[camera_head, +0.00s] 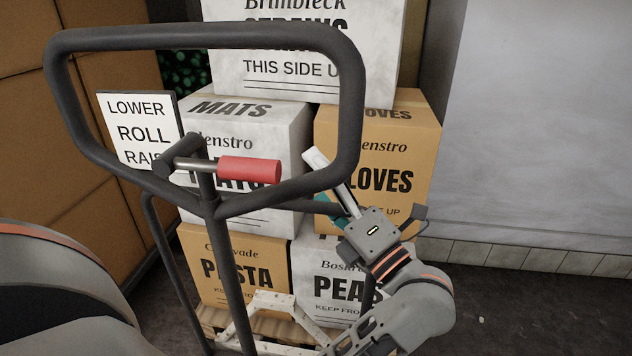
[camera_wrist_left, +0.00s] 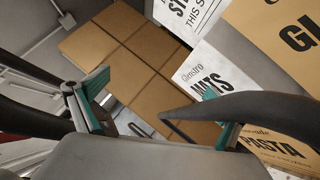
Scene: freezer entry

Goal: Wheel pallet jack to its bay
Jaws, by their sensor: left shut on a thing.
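The pallet jack's dark loop handle (camera_head: 352,85) fills the left and middle of the head view. A red-gripped lever (camera_head: 248,170) sits inside the loop. Dark uprights run down from the handle; the jack's lower parts are mostly hidden or out of view. My left gripper (camera_head: 325,185) is at the loop's lower right corner, with its fingers around the handle bar. In the left wrist view, my left gripper (camera_wrist_left: 155,112) shows teal finger pads beside dark handle bars (camera_wrist_left: 245,108); its palm hides part of the grip. My right gripper is not in view. No marked bay is identifiable.
Stacked white and tan cartons (camera_head: 415,150) stand just ahead, on a wooden pallet (camera_head: 212,319). Tall brown stacked boxes (camera_head: 110,55) close the left side. A LOWER, ROLL, RAISE sign (camera_head: 137,110) shows behind the handle. A pale wall (camera_head: 545,120) stands right; dark floor (camera_head: 500,305) before it looks clear.

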